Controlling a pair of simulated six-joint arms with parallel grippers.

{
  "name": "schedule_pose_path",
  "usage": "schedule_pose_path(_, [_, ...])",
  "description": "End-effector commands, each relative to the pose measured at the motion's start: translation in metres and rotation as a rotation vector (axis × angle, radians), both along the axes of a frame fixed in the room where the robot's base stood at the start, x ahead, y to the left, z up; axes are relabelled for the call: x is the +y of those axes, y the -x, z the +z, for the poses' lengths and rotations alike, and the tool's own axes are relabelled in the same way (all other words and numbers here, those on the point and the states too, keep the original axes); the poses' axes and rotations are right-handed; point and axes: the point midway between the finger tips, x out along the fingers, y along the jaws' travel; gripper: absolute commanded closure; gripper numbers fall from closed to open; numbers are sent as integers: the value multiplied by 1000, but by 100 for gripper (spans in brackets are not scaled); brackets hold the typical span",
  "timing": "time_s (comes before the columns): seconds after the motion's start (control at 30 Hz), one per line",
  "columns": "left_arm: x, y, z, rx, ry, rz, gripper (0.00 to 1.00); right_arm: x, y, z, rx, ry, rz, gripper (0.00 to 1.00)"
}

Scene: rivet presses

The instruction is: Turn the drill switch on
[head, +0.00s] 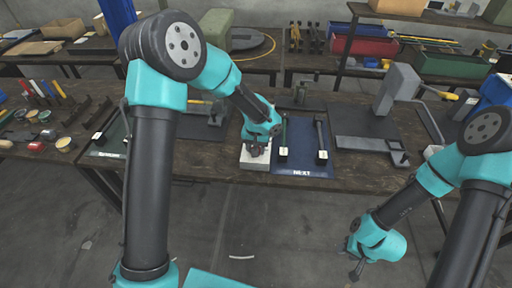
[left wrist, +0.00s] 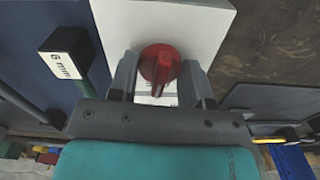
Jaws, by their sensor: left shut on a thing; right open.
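The red rotary switch (left wrist: 160,62) sits on a white box (left wrist: 205,28); the box also shows in the head view (head: 254,163) near the front edge of the bench. My left gripper (left wrist: 159,78) is over the box, its two fingers on either side of the red knob and shut on it. In the head view my left gripper (head: 257,147) hides the knob. My right gripper (head: 355,266) is open and empty, hanging low in front of the bench over the floor. The drill itself cannot be made out for certain.
Right beside the box lies a blue mat (head: 303,172) marked NEXT, bearing tools with white tags. One tag (left wrist: 64,57) reads 6 mm. A grey press (head: 398,88) stands further right. A green mat (head: 108,140) lies left.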

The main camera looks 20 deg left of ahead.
Motion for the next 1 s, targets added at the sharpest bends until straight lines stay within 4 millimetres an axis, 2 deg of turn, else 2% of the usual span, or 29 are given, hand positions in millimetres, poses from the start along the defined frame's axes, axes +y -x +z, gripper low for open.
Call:
schedule_pose_path(0.27, [0,0,0,-1,0,-201,79,0,0,0,0,0,0,57])
schedule_pose_path(1.0, [0,0,0,-1,0,-888,79,0,0,0,0,0,0,57])
